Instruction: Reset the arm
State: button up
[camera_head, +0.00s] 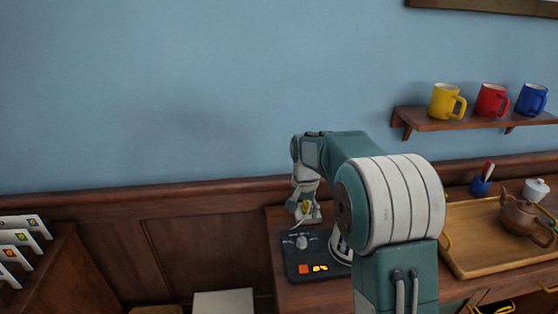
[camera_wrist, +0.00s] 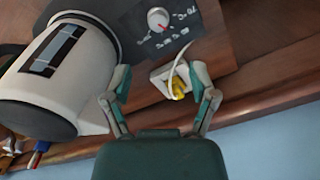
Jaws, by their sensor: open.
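My gripper (camera_head: 304,214) hangs at the end of my bent arm, above the back of a dark control panel (camera_head: 290,262). In the wrist view my gripper (camera_wrist: 161,80) has its two fingers spread apart. Between and beyond them is a small yellow piece (camera_wrist: 179,84) on a white square fitting (camera_wrist: 160,82), with a thin white cord rising from it. The fingers show a gap on both sides of the yellow piece. The yellow piece (camera_head: 306,206) also shows by the fingers in the head view.
A white kettle (camera_wrist: 62,75) stands close to the left finger; my arm mostly hides it in the head view. The panel has a knob (camera_wrist: 157,20). A wooden tray (camera_head: 475,257) with a brown teapot (camera_head: 522,217) is right. Mugs stand on a wall shelf (camera_head: 460,123).

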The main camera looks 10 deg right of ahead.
jog(key=s+r+n+t, duration=0.3)
jog(key=s+r, duration=0.9)
jog(key=s, duration=0.3)
jog(key=s+n+t, duration=0.2)
jog(key=s+n, duration=0.1)
jog(key=s, duration=1.3)
jog(key=shift+s+t, duration=0.2)
jog(key=shift+t, duration=0.1)
